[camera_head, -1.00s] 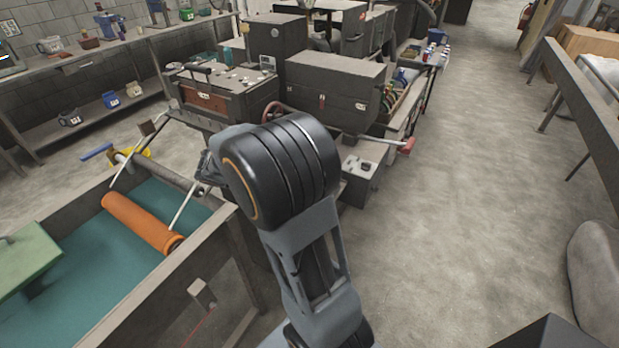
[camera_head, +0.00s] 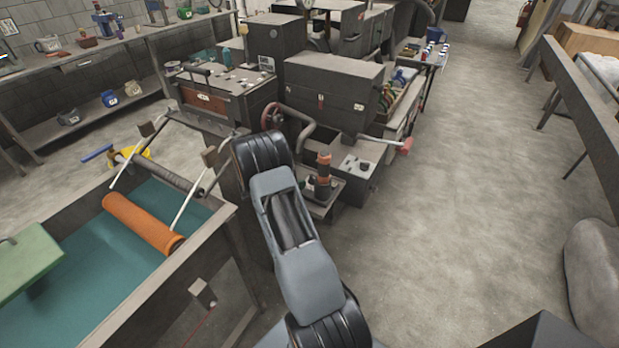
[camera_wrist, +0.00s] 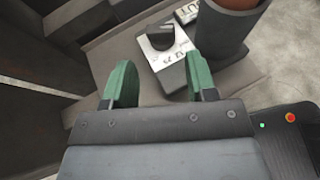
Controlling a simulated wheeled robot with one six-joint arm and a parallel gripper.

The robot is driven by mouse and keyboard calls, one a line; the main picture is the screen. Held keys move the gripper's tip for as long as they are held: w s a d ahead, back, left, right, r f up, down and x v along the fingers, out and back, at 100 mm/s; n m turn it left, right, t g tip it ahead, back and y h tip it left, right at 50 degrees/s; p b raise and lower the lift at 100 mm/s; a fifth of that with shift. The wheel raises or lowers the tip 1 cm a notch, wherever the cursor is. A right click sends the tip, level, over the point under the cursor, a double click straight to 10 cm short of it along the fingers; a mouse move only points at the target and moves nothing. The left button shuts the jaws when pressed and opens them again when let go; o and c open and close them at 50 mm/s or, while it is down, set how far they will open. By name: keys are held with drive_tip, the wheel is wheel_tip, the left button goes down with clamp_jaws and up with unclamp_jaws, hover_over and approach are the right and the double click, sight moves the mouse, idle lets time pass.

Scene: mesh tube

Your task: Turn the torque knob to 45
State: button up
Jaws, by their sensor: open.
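In the wrist view a black knob (camera_wrist: 160,37) sits on a pale metal dial plate (camera_wrist: 172,68) with dark markings. Its setting cannot be read. The plate is fixed on a flat grey-brown surface. My gripper (camera_wrist: 160,82) is open, with its two green fingers apart and nothing between them but part of the plate and surface. The knob lies beyond the fingertips, roughly in line with the gap, and appears untouched. In the head view my arm hides the gripper, and I cannot clearly make out the knob.
A dark upright cylinder (camera_wrist: 213,42) with a reddish top stands close to the right of the knob. In the head view a teal-lined trough (camera_head: 85,262) with an orange roller (camera_head: 143,222) is at left. A red handwheel (camera_head: 272,116) is behind my arm. Open floor (camera_head: 470,200) lies at right.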

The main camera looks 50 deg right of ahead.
sight(311, 177)
drive_tip(key=shift+p+x, duration=0.4)
drive_tip(key=shift+x, duration=3.1)
drive_tip(key=shift+c, duration=0.2)
drive_tip(key=c, duration=0.6)
drive_tip(key=b, duration=0.1)
drive_tip(key=m+g+b, duration=0.2)
drive_tip(key=shift+w+f+y, duration=0.3)
drive_tip(key=shift+y, duration=0.1)
drive_tip(key=m+g+y+b, duration=0.1)
drive_tip(key=m+g+b, duration=0.1)
drive_tip(key=g, duration=0.1)
drive_tip(key=shift+w+d+m+b, duration=0.1)
drive_tip(key=shift+w+m+b, duration=0.05)
drive_tip(key=shift+m+b, duration=0.2)
drive_tip(key=shift+r+m+g+y+b, duration=0.15)
drive_tip(key=shift+m+g+y+b, duration=0.25)
drive_tip(key=shift+m+b, duration=0.1)
drive_tip(key=shift+r, duration=0.1)
drive_tip(key=shift+g, duration=0.3)
